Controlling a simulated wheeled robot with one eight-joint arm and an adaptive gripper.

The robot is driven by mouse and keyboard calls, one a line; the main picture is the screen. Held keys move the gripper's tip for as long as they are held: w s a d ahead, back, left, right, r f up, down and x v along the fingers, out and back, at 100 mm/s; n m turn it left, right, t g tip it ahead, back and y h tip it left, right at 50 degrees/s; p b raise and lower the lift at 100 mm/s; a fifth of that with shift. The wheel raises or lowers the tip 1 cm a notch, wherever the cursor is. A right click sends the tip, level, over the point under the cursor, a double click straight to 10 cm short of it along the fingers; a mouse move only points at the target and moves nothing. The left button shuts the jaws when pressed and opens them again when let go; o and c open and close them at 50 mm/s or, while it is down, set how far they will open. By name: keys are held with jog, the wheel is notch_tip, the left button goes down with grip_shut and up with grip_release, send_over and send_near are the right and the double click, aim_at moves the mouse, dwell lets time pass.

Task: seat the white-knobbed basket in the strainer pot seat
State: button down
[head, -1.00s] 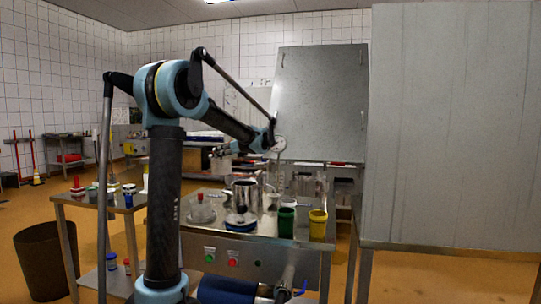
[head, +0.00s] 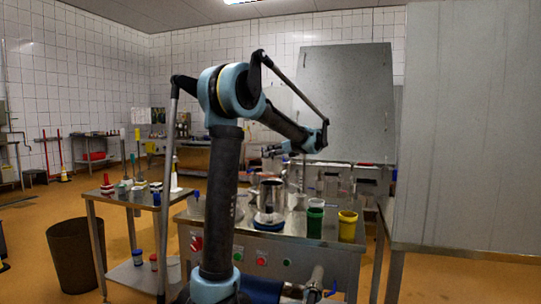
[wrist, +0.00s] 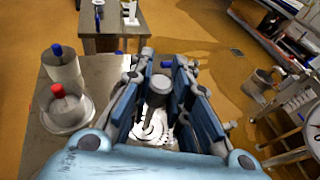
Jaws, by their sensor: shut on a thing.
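My gripper (wrist: 163,88) is shut on a pale grey knob (wrist: 157,90) in the wrist view, which I take to be the white-knobbed basket's. A pale round part with bright spots (wrist: 150,128) shows below the knob, partly hidden by the fingers. In the head view my gripper is small behind the end of my arm, and its grasp is unclear there. A shiny metal pot (head: 270,196) stands on a blue-edged base on the steel table (head: 290,246). I cannot tell whether this pot is the strainer pot seat.
A red-knobbed basket (wrist: 66,108) and a blue-knobbed one (wrist: 62,66) stand left of my gripper in the wrist view. A green cup (head: 314,223) and a yellow cup (head: 348,227) stand right of the pot. A brown bin (head: 76,255) stands on the floor at left.

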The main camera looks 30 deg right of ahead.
aim_at(272, 164)
jog(key=shift+f, duration=2.9)
jog(key=shift+s+f, duration=0.1)
jog(key=shift+f, duration=3.95)
jog(key=c, duration=1.4)
grip_release()
jog(key=v, duration=1.2)
jog(key=shift+d, duration=0.1)
